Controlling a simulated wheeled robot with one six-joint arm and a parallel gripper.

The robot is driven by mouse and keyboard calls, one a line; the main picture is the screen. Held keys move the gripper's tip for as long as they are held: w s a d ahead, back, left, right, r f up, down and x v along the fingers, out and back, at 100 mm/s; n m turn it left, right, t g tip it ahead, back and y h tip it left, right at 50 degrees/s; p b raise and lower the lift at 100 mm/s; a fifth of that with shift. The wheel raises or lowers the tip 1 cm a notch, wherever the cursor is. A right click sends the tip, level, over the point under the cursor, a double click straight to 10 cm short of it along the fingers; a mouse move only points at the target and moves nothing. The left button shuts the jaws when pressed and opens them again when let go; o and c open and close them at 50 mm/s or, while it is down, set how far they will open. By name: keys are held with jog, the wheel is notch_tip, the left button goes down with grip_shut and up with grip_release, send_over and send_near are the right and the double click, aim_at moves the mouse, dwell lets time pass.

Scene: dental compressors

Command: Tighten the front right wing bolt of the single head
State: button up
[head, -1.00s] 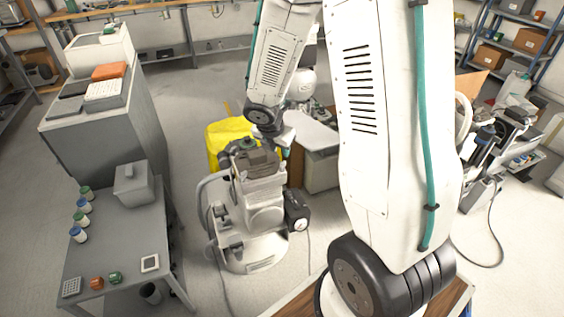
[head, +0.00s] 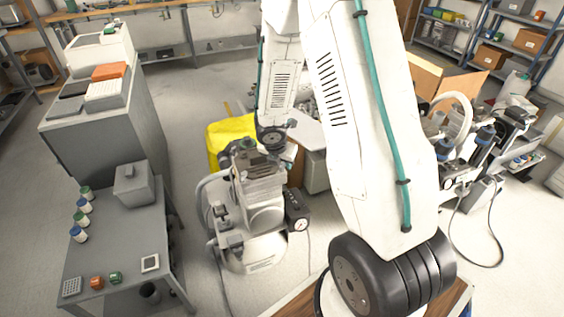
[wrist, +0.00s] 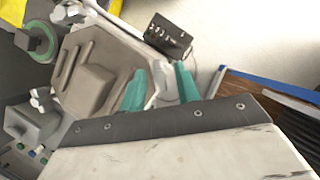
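The single head (wrist: 95,72) is a grey ribbed block on the compressor, seen close up in the wrist view. In the head view the compressor (head: 258,205) stands on a round pale base. My gripper (wrist: 159,72) shows two teal fingers, apart, over one edge of the head. A small pale part lies between the fingers; I cannot tell whether it is the front right wing bolt or whether they touch it. A pale wing bolt (wrist: 40,98) shows at another corner, left of the fingers. In the head view my fingers cannot be made out behind my wrist.
A black box with a gauge (head: 298,212) is on the compressor's right side and also shows in the wrist view (wrist: 168,38). A grey table (head: 115,235) with jars stands left. A yellow bin (head: 220,138) is behind. Another compressor unit (head: 480,145) stands right.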

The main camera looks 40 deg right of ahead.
grip_shut()
jog(key=shift+m, duration=0.3)
jog(key=m+g, duration=0.1)
jog(key=m, duration=0.3)
jog(key=shift+w+g+h, duration=0.15)
jog(key=shift+g+h, duration=0.25)
jog(key=m+g, duration=0.1)
jog(key=m, duration=0.4)
jog(key=shift+w+g, duration=0.15)
jog(key=shift+g, duration=0.25)
jog(key=m+g+y, duration=0.1)
jog(key=m, duration=0.3)
jog(key=shift+w+d+m+g+y, duration=0.1)
jog(key=shift+m+g+y, duration=0.25)
jog(key=shift+m, duration=0.7)
jog(key=shift+w+d+m+g+y, duration=0.1)
jog(key=shift+m+g+y, duration=0.25)
jog(key=shift+m, duration=0.7)
jog(key=shift+s, duration=0.1)
